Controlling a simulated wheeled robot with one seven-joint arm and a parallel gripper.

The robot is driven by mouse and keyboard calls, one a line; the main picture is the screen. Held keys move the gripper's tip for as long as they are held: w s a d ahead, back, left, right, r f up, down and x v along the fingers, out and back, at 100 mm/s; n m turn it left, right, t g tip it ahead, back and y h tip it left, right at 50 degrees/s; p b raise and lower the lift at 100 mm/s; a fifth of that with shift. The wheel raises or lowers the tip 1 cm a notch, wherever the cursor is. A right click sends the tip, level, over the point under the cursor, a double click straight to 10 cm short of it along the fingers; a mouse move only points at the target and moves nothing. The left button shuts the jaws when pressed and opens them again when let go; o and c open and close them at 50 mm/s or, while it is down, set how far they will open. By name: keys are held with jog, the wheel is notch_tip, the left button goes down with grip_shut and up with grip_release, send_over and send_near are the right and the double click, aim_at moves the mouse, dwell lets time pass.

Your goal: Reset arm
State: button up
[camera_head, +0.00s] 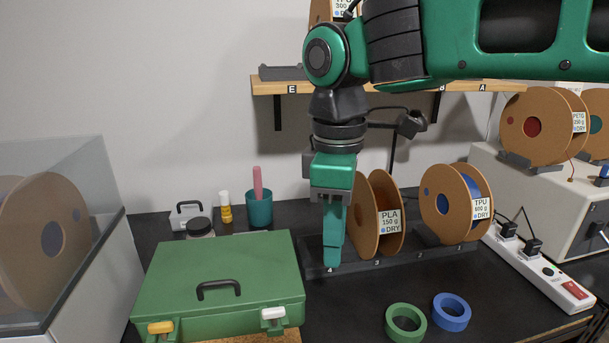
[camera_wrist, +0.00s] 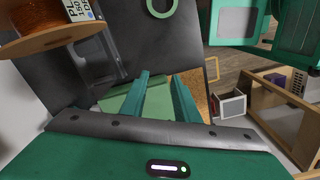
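My gripper (camera_head: 332,262) points straight down in the head view, just left of the PLA spool (camera_head: 362,225). Its fingertips appear over the left end of the dark spool rack (camera_head: 313,262), near the label 4. I cannot tell their exact height. In the wrist view the two fingers (camera_wrist: 161,78) stand apart with a gap between them and nothing held. The arm comes in from the upper right, bent down at the wrist. It hides part of the wall shelf (camera_head: 270,88).
A closed green case (camera_head: 220,262) lies to the left of my gripper. The TPU spool (camera_head: 445,205) stands to the right on the rack. Green (camera_head: 405,322) and blue (camera_head: 452,312) tape rolls lie in front. A power strip (camera_head: 540,270) is at right, a clear-sided box (camera_head: 60,220) at far left.

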jog(key=s+d+f+m, duration=0.1)
jog(key=d+f+m, duration=0.2)
jog(key=d, duration=0.7)
jog(key=s+d+f+m, duration=0.1)
jog(key=d+f+m, duration=0.2)
jog(key=d+m, duration=0.4)
jog(key=s+d+f+m, duration=0.1)
jog(key=d+f+m, duration=0.2)
jog(key=d, duration=1.1)
jog(key=shift+s+d+f+m, duration=0.1)
jog(key=shift+s+f+m, duration=0.1)
jog(key=shift+m, duration=0.5)
jog(key=shift+s+f+m, duration=0.1)
jog(key=shift+f+m, duration=0.1)
jog(key=shift+m, duration=0.5)
jog(key=s+d+f+m, duration=0.5)
jog(key=s+d+m, duration=0.1)
jog(key=s, duration=0.2)
jog(key=shift+s+d+f, duration=0.15)
jog(key=shift+s+d, duration=0.2)
jog(key=shift+d, duration=0.05)
